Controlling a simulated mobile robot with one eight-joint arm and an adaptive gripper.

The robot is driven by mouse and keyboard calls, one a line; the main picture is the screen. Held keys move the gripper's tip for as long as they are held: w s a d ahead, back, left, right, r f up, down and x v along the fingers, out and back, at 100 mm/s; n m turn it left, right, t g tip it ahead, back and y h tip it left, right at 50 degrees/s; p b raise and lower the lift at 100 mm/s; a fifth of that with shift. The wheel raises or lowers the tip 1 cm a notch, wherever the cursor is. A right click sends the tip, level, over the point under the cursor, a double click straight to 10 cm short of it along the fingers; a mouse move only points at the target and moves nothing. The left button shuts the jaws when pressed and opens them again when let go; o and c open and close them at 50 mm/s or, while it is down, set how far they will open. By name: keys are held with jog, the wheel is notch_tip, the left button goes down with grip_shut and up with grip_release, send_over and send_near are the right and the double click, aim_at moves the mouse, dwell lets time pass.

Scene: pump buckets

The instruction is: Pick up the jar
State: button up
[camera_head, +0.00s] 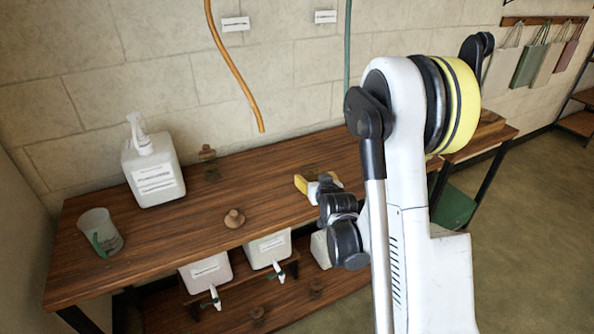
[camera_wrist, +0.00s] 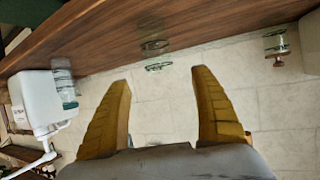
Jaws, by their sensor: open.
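A clear lidded jar (camera_head: 234,218) stands near the front of the wooden tabletop in the head view, its brown lid showing best. A second one (camera_head: 209,163) stands farther back by the wall. The wrist view looks upside down and shows clear vessels at the left (camera_wrist: 64,82), middle (camera_wrist: 155,48) and right (camera_wrist: 278,45); the right one has a brown lid. I cannot tell for sure which is which. My gripper (camera_head: 316,184) is above the tabletop, right of both jars. In the wrist view its yellow fingers (camera_wrist: 162,105) are apart with nothing between them.
A white pump bottle (camera_head: 154,170) stands at the back left of the tabletop (camera_head: 160,228). A translucent cup (camera_head: 100,232) with a green mark is at the left end. White containers (camera_head: 205,273) with taps sit on a lower shelf. An orange hose (camera_head: 236,72) hangs above.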

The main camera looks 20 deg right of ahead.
aim_at(311, 174)
jog(key=b+x, duration=0.1)
jog(key=x, duration=0.4)
jog(key=shift+s+d+f+b, duration=0.15)
jog(key=shift+s+f+b, duration=0.05)
jog(key=shift+b, duration=0.1)
jog(key=b+x, duration=0.2)
jog(key=x, duration=0.3)
jog(key=shift+w+d+b, duration=0.1)
jog(key=shift+d+b, duration=0.05)
jog(key=shift+b, duration=0.15)
jog(key=shift+w+d+f, duration=0.1)
jog(key=shift+w+d, duration=0.05)
jog(key=shift+w, duration=0.3)
jog(key=c, duration=1.5)
